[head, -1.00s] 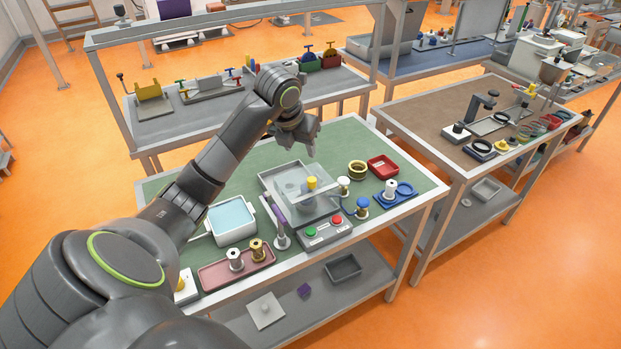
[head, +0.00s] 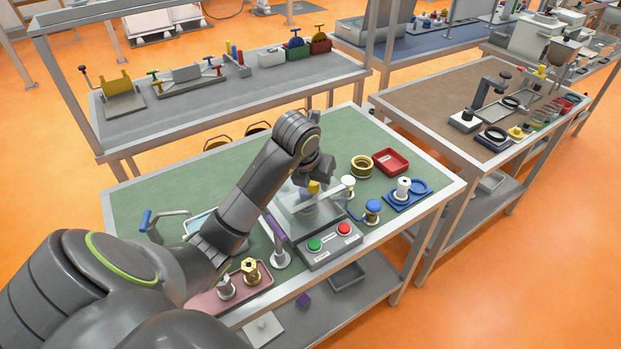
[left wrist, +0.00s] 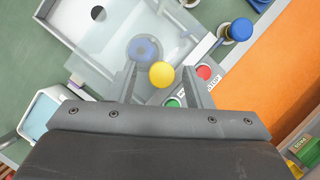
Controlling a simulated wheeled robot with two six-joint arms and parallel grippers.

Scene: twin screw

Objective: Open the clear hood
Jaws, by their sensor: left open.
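The clear hood (head: 291,203) is a see-through box on a grey machine in the middle of the green bench, and it looks closed. A yellow knob (head: 313,187) is on top of it. My left gripper (head: 316,178) is right over the knob. In the left wrist view, the open gripper (left wrist: 160,72) has the yellow knob (left wrist: 162,75) between its fingers, with gaps on both sides; I cannot tell whether the fingertips reach down to it. A blue round part (left wrist: 143,50) shows blurred through the hood. My right gripper is not in view.
The control box has a green button (head: 314,245) and a red button (head: 344,229) in front. A purple-handled lever (head: 275,230) stands left of it. A blue-topped post (head: 372,207), a brass ring (head: 362,167) and a red tray (head: 391,161) are on the right.

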